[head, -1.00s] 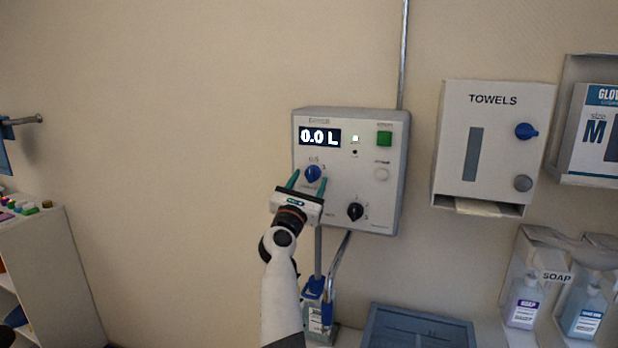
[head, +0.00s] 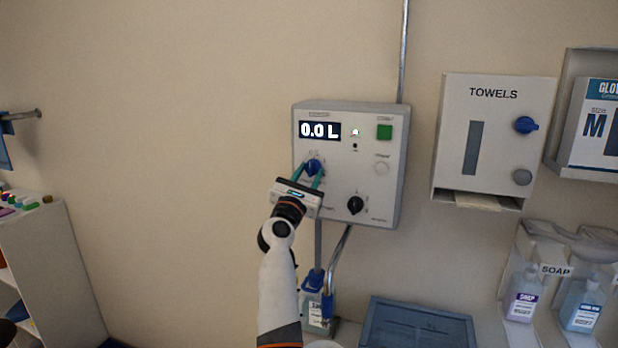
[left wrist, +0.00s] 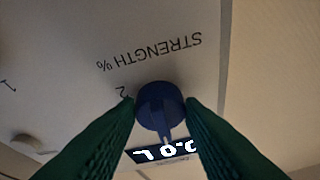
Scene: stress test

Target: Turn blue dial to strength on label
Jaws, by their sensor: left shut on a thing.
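The blue dial (head: 313,167) is on the left of a grey wall-mounted dispenser box (head: 378,190), below its display (head: 319,131), which reads 0.0 L. My left gripper (head: 311,173) has its green fingers on either side of the dial and is shut on it. In the left wrist view the blue dial (left wrist: 161,108) sits between the two fingers, with upside-down "STRENGTH %" lettering and a "2" beside it. The label with the strength cannot be made out for certain. A bottle (head: 318,318) with a small label stands below the box. My right gripper is not in view.
A black dial (head: 355,205) and a green button (head: 384,132) are on the same box. Metal pipes run below it. A towel dispenser (head: 495,135) and soap bottles (head: 522,295) are at the right.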

